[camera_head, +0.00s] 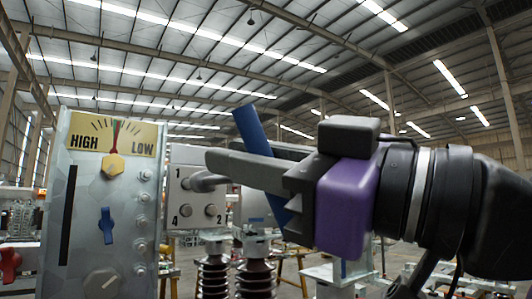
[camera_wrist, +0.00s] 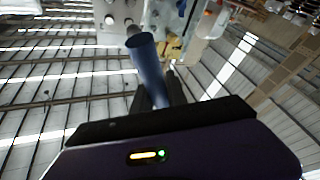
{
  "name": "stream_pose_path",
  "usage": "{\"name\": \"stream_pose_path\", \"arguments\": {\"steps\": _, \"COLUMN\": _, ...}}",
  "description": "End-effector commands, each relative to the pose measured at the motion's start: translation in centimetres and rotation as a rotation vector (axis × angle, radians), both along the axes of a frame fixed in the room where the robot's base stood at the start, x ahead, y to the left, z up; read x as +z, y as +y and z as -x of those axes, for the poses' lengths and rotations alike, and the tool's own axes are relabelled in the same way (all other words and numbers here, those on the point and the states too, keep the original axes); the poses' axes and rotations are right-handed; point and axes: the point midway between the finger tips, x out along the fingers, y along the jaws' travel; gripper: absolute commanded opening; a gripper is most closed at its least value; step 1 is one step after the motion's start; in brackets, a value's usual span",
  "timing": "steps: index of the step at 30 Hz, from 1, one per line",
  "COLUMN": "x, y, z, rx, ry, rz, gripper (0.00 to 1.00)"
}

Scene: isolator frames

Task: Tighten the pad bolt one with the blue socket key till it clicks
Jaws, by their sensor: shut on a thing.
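My gripper (camera_head: 262,166), with a purple body and dark fingers, is shut on the blue socket key (camera_head: 252,130). The key is a blue tube, tilted, with its upper end leaning left in the head view. In the wrist view the blue socket key (camera_wrist: 146,58) points away from my gripper, its round end toward the pad. The grey pad plate (camera_head: 198,229) carries the numbers 1, 4 and 2. Pad bolt one (camera_head: 187,184) is by the 1, beside a grey bent part that partly covers this area. My fingers hide the plate's upper right. The key looks apart from the bolt.
A metal panel (camera_head: 88,185) at left has a HIGH/LOW gauge (camera_head: 117,135), a blue knob (camera_head: 106,225) and several bolts. Brown insulators (camera_head: 213,275) stand below the plate. A red handle (camera_head: 10,262) is at far left. Open hall space lies above.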

Motion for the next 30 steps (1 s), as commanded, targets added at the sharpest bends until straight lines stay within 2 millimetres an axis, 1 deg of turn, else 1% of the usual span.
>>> {"name": "stream_pose_path", "arguments": {"steps": 8, "x": 0.0, "y": 0.3, "z": -0.5, "rx": -0.003, "ry": -0.026, "rz": 0.038, "gripper": 0.00}}
{"name": "stream_pose_path", "arguments": {"steps": 20, "x": 0.0, "y": 2.3, "z": -3.4, "rx": -0.002, "ry": -0.024, "rz": 0.035, "gripper": 0.00}}
{"name": "stream_pose_path", "arguments": {"steps": 30, "x": 0.1, "y": 2.1, "z": -3.3, "rx": -0.004, "ry": -0.027, "rz": 0.036, "gripper": 0.00}}
